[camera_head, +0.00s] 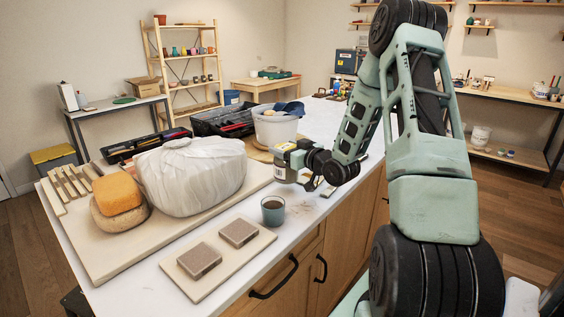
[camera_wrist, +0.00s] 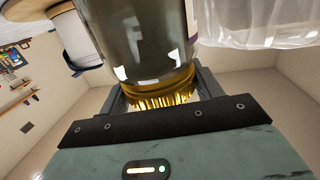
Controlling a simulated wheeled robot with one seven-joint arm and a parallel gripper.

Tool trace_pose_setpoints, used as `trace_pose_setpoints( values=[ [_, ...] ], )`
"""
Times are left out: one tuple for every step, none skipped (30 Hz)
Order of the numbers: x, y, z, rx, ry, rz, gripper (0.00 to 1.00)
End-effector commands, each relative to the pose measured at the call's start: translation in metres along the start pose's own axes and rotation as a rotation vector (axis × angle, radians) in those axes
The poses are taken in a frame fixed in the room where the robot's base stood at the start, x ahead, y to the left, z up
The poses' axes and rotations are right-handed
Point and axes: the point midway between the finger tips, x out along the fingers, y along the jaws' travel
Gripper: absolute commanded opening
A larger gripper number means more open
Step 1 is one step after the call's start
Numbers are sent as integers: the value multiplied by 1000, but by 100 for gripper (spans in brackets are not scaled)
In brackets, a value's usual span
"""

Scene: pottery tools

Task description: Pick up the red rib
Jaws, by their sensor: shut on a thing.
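My gripper (camera_head: 286,164) is above the worktop, to the left of my wrist and in front of the white bucket. In the wrist view, my gripper (camera_wrist: 163,97) has its two fingers at the sides of a grey, glossy cylinder (camera_wrist: 140,45). The cylinder has a ridged, gold-coloured end towards my palm, and my gripper is shut on it. I cannot make out a red rib in either view. A small red patch (camera_head: 236,128) shows in the open dark toolbox (camera_head: 208,122), too small to identify.
A white bucket (camera_head: 274,131) with items in it stands behind my gripper. A plastic-wrapped lump (camera_head: 193,172), an orange sponge (camera_head: 117,194) and two brown blocks (camera_head: 199,260) on a board occupy the left and front.

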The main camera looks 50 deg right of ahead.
Motion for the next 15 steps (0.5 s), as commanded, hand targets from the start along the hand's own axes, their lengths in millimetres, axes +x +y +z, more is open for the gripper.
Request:
trace_pose_setpoints(
  values=[
    [1, 0, 0, -1, 4, 0, 0],
    [1, 0, 2, 0, 4, -1, 0],
    [1, 0, 6, 1, 3, -1, 0],
    [1, 0, 9, 1, 2, -1, 0],
    [1, 0, 13, 2, 2, -1, 0],
    [1, 0, 18, 2, 2, 0, 0],
    [2, 0, 22, 2, 2, 0, 0],
    [2, 0, 25, 2, 3, 0, 0],
    [2, 0, 30, 1, 2, -1, 0],
    [2, 0, 33, 1, 2, -1, 0],
    [2, 0, 35, 0, 3, -1, 0],
    [2, 0, 38, 1, 4, -1, 0],
    [2, 0, 40, 0, 4, -1, 0],
    [2, 0, 41, -1, 4, -1, 0],
    [3, 0, 41, -2, 5, 0, 0]
  ],
)
